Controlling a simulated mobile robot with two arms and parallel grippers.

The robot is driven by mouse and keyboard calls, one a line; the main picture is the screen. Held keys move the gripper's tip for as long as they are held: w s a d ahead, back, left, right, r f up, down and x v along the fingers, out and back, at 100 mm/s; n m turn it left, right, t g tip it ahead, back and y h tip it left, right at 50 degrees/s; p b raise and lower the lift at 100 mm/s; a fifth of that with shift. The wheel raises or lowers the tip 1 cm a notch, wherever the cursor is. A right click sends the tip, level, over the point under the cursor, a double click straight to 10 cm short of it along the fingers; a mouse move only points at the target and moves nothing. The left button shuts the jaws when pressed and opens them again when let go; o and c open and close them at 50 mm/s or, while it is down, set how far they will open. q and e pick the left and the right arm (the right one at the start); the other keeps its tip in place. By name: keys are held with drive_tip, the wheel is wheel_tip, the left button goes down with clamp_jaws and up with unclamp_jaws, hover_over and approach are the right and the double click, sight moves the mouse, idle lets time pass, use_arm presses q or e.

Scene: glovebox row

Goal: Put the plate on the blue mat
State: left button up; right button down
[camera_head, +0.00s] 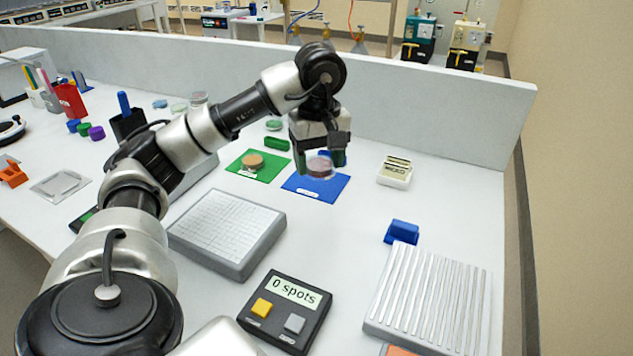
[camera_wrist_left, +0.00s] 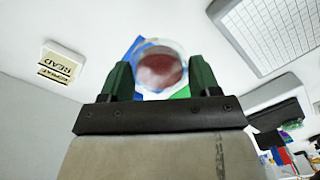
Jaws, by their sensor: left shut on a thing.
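The plate (camera_head: 320,167) is a small round clear dish with reddish-brown contents. My left gripper (camera_head: 319,160) is shut on it, and in the left wrist view the plate (camera_wrist_left: 161,70) sits between the two green fingertips. The blue mat (camera_head: 316,187) lies flat on the bench and is partly hidden by the gripper and plate. In the head view the plate overlaps the mat's upper middle; I cannot tell whether it touches the mat. The right gripper is not in view.
A green mat (camera_head: 258,165) with a tan disc (camera_head: 253,160) lies left of the blue mat. A cream labelled box (camera_head: 395,172) stands to the right. A blue block (camera_head: 402,232), a ridged tray (camera_head: 430,300) and a counter reading "0 spots" (camera_head: 285,310) are nearer.

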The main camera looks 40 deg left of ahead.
use_arm(q)
drive_tip(key=w+a+f, duration=0.4)
drive_tip(key=w+a, duration=0.1)
drive_tip(key=w+a+f+p, duration=0.1)
drive_tip(key=w+a+f, duration=0.1)
drive_tip(key=shift+w+a+f, duration=0.1)
drive_tip(key=shift+w+a, duration=0.05)
drive_tip(key=shift+a, duration=0.1)
drive_tip(key=shift+f, duration=2.05)
drive_tip(key=shift+f, duration=0.2)
drive_tip(key=o, duration=1)
drive_tip(key=shift+r, duration=0.1)
wheel_tip(320, 180, up, 12)
drive_tip(key=shift+r, duration=0.15)
